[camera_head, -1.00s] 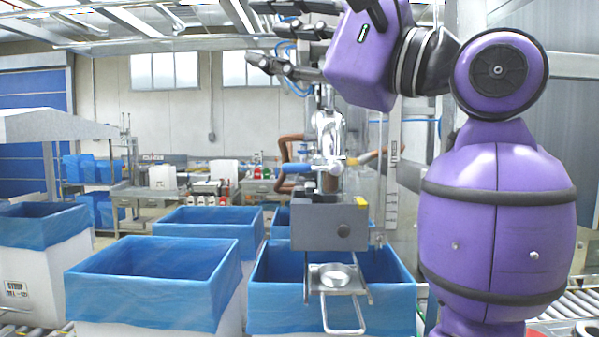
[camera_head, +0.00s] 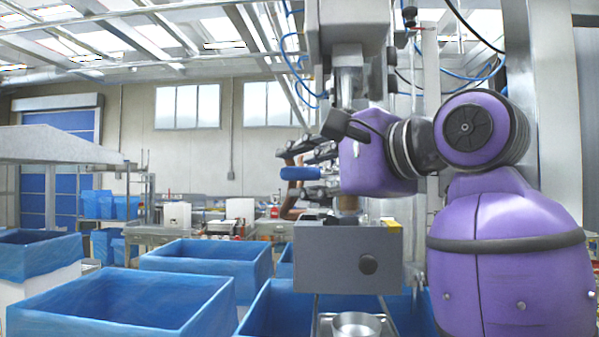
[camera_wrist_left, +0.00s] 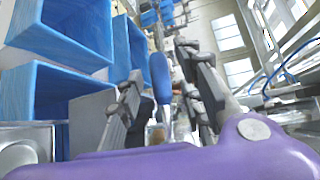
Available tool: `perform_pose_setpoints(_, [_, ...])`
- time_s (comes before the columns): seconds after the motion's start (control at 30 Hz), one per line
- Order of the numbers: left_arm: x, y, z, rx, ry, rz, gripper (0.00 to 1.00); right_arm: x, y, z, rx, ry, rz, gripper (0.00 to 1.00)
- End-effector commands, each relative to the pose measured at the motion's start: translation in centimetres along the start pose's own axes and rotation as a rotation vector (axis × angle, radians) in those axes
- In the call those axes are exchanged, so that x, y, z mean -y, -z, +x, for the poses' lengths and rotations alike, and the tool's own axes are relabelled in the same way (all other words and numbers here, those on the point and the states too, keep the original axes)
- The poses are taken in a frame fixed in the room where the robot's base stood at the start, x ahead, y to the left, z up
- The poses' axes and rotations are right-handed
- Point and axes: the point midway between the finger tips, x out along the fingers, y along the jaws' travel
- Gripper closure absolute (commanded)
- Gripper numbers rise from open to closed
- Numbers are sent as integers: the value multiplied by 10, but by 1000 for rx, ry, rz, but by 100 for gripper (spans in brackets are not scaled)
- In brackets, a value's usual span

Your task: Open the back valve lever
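A blue lever handle (camera_head: 300,172) is at the left side of the valve assembly above the grey box-shaped fitting (camera_head: 347,257). My left gripper (camera_head: 312,167) is at the handle, its dark fingers pointing left. In the left wrist view the blue handle (camera_wrist_left: 160,78) appears between the two spread fingers of my left gripper (camera_wrist_left: 160,62). The fingers are apart, and I see no clear contact with the handle. Part of the valve is hidden behind my purple wrist. My right gripper is not in view.
Blue-lined boxes (camera_head: 125,300) stand at the lower left and below the fitting. A metal cup (camera_head: 356,325) sits on a bracket under the fitting. A grey cylinder and column (camera_head: 348,35) hang close above my wrist. Blue hoses hang near the column.

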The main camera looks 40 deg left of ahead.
Motion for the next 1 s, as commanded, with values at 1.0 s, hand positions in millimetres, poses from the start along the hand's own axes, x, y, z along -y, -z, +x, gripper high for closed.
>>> perform_pose_setpoints(1.0, [0,0,16,0,0,1,100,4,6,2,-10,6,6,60])
